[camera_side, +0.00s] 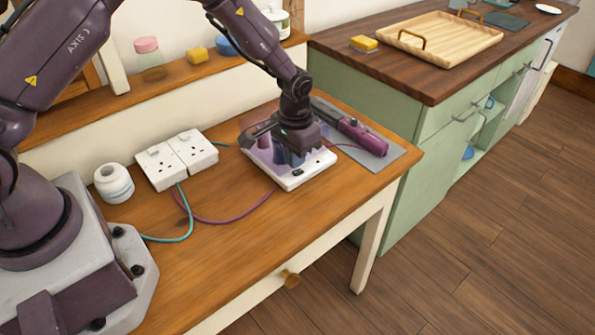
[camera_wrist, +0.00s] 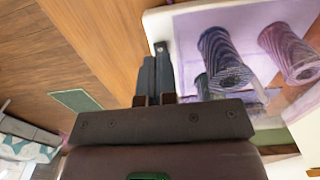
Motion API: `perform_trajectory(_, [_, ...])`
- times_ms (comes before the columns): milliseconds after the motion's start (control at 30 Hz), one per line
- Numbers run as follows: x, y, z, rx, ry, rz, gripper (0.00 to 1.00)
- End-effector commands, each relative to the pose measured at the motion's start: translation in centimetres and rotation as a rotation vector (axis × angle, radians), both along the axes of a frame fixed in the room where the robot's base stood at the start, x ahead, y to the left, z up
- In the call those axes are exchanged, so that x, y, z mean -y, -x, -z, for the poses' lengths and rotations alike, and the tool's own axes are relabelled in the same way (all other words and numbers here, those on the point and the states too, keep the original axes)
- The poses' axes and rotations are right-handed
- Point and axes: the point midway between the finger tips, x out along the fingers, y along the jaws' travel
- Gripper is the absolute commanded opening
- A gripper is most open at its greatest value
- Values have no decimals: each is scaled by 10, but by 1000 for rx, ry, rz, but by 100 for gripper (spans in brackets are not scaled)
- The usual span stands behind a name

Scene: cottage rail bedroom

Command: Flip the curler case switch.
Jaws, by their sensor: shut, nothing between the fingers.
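The curler case (camera_side: 292,181) is a white box with a purple tinted cover, near the right end of the wooden table. In the wrist view its white rim (camera_wrist: 185,12) and ridged curlers (camera_wrist: 288,52) show. A small dark piece (camera_wrist: 160,47) on the rim looks like the switch; its position cannot be read. A small dark spot also shows on the case front (camera_side: 297,173) in the side view. My gripper (camera_wrist: 153,62) is shut and empty, its fingertips close by the dark piece. I cannot tell whether they touch. The arm hides part of the case in the side view.
A purple curling wand (camera_side: 362,136) lies on a grey mat (camera_side: 392,159) behind the case. The table front (camera_side: 320,215) is clear.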

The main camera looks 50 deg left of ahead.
Motion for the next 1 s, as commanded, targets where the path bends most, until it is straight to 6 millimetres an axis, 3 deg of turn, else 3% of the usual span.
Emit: perform_trajectory(1000, [0, 0, 9, 0, 0, 0, 0])
